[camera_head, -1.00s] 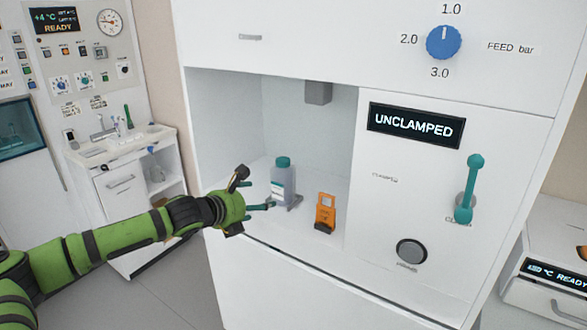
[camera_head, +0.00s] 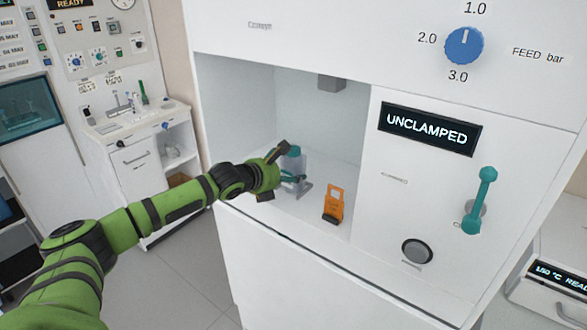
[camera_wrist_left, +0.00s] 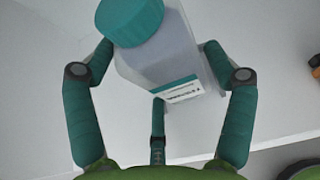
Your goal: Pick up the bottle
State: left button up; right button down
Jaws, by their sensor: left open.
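The bottle (camera_head: 294,163) has a grey body, a white label and a teal cap, and stands in the white alcove of the machine. My left gripper (camera_head: 288,171) is at the bottle in the head view and hides part of it. In the left wrist view the bottle (camera_wrist_left: 172,62) lies between the open teal fingers of my left gripper (camera_wrist_left: 158,80), with a finger on each side and one below. I cannot tell if any finger touches it. My right gripper is not in view.
An orange tag-like object (camera_head: 334,203) stands right of the bottle on the alcove floor. A grey block (camera_head: 331,83) hangs from the alcove ceiling. The panel (camera_head: 400,225) at right carries a teal lever (camera_head: 480,200) and an UNCLAMPED display (camera_head: 430,129).

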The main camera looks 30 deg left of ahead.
pick_arm(q)
jog(key=c, duration=1)
jog(key=shift+r, duration=0.15)
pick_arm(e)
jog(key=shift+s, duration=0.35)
